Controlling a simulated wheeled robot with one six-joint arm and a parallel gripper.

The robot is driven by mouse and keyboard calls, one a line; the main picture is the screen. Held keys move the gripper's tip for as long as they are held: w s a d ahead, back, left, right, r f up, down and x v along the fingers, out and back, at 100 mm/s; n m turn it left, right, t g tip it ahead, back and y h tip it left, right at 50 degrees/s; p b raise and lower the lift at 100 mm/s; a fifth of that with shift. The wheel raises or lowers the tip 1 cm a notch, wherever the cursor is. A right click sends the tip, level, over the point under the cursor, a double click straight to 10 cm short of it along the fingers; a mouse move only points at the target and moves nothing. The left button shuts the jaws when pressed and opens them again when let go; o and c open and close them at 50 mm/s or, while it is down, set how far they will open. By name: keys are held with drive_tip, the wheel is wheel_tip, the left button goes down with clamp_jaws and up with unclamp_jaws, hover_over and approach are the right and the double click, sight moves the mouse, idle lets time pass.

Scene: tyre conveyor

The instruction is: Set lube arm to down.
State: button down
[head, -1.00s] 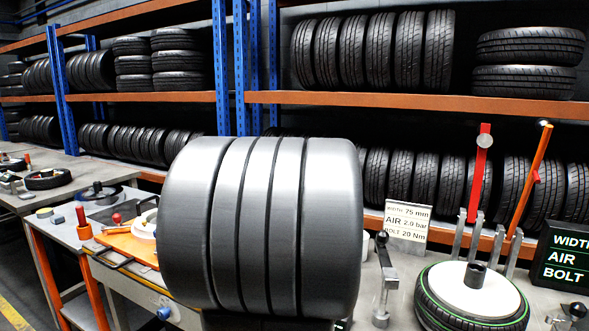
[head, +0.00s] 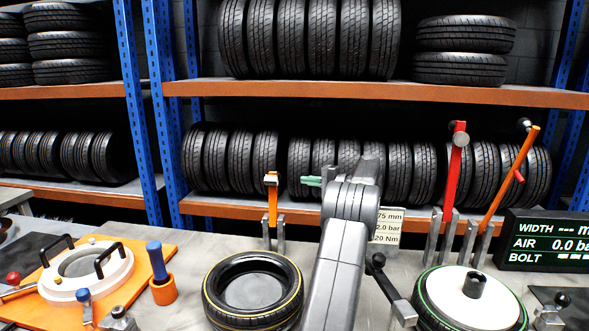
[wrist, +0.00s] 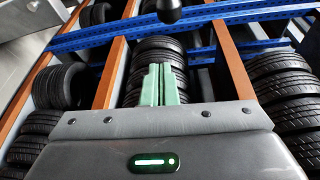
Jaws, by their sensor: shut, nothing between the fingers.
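No part is labelled as the lube arm, so I cannot tell for sure which one it is. A short orange arm (head: 272,205) with a pale tip stands upright in a grey bracket behind the black tyre (head: 253,290). A red arm (head: 453,170) stands nearly upright and an orange rod (head: 510,180) leans right, both in grey brackets behind the tyre with a white disc (head: 466,295). My gripper (head: 312,182) has green fingers, shut and empty, right of the short orange arm and apart from it. The fingers also show in the wrist view (wrist: 160,85).
A black-knobbed crank (head: 390,285) stands right of my arm. A sign (head: 387,227) is partly hidden by my arm. A dark display (head: 545,240) stands at right. An orange board (head: 110,275) with a white ring lies at left. Tyre racks (head: 380,92) fill the back.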

drive_tip(key=w+d+r+p+x, duration=0.1)
drive_tip(key=w+p+x, duration=0.15)
drive_tip(key=x, duration=0.65)
drive_tip(key=shift+s+a+r+p, duration=0.1)
drive_tip(key=shift+s+a+p, duration=0.15)
drive_tip(key=shift+s, duration=0.5)
drive_tip(key=shift+s+a+r+p, duration=0.15)
drive_tip(key=shift+s+p, duration=0.1)
drive_tip(key=shift+s, duration=0.5)
drive_tip(key=shift+s+a+r+p, duration=0.15)
drive_tip(key=shift+s+p, duration=0.1)
drive_tip(key=shift+s, duration=0.5)
drive_tip(key=shift+s+f+y+b, duration=0.1)
drive_tip(key=shift+y+b, duration=0.2)
drive_tip(key=shift+b, duration=0.2)
